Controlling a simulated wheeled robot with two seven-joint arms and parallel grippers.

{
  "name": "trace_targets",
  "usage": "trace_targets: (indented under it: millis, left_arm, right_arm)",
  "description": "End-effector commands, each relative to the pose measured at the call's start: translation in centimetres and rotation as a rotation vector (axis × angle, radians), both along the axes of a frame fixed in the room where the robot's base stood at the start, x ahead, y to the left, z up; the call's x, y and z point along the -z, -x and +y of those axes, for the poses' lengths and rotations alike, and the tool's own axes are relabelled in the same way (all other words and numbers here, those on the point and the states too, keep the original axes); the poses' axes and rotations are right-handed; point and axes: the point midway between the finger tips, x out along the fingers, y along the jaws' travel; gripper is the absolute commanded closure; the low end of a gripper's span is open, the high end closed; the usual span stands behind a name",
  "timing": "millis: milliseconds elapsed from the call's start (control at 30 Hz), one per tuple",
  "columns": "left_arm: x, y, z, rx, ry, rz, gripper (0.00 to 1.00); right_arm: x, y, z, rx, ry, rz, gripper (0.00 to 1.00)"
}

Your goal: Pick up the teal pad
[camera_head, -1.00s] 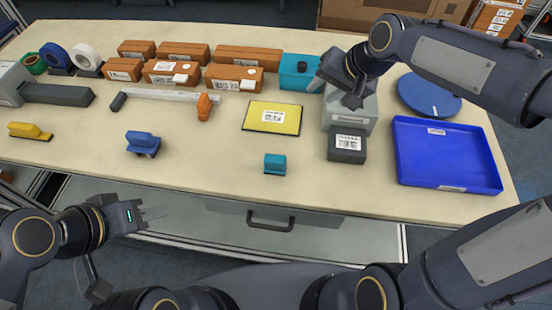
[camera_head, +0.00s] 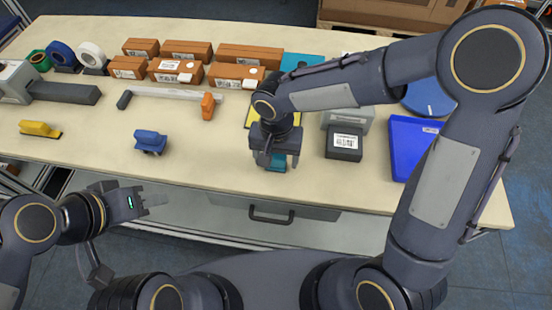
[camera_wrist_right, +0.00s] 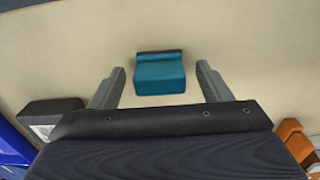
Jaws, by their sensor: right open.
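The teal pad (camera_head: 279,163) is a small block near the front edge of the table, partly hidden under my right gripper (camera_head: 276,161) in the head view. In the right wrist view the teal pad (camera_wrist_right: 160,74) lies ahead, between the lines of the two open fingers of my right gripper (camera_wrist_right: 162,84). A gap shows on each side, and neither finger is seen touching it. My left gripper (camera_head: 146,202) hangs low in front of the table at the left, away from the pad. Whether its fingers are apart is unclear.
A dark box with a label (camera_head: 344,142) stands right of the pad. A blue tray (camera_head: 405,150) is further right. A blue block (camera_head: 150,141) and an orange piece (camera_head: 208,104) are to the left. Brown boxes (camera_head: 236,76) line the back.

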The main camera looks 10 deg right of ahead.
Motion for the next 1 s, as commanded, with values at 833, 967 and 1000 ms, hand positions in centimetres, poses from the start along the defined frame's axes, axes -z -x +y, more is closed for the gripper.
trace_targets:
  millis: [833, 967, 1000]
  left_arm:
    - [-0.02, 0.0, 0.0, 0.0, 0.0, 0.0, 0.64]
    - [-0.02, 0.0, 0.0, 0.0, 0.0, 0.0, 0.64]
    - [-0.02, 0.0, 0.0, 0.0, 0.0, 0.0, 0.64]
  right_arm:
    - [0.6, -0.02, 0.0, 0.0, -0.002, -0.001, 0.82]
    - [0.43, -0.03, 0.0, 0.0, -0.002, -0.001, 0.82]
    - [0.27, -0.04, 0.01, 0.0, -0.002, -0.001, 0.82]
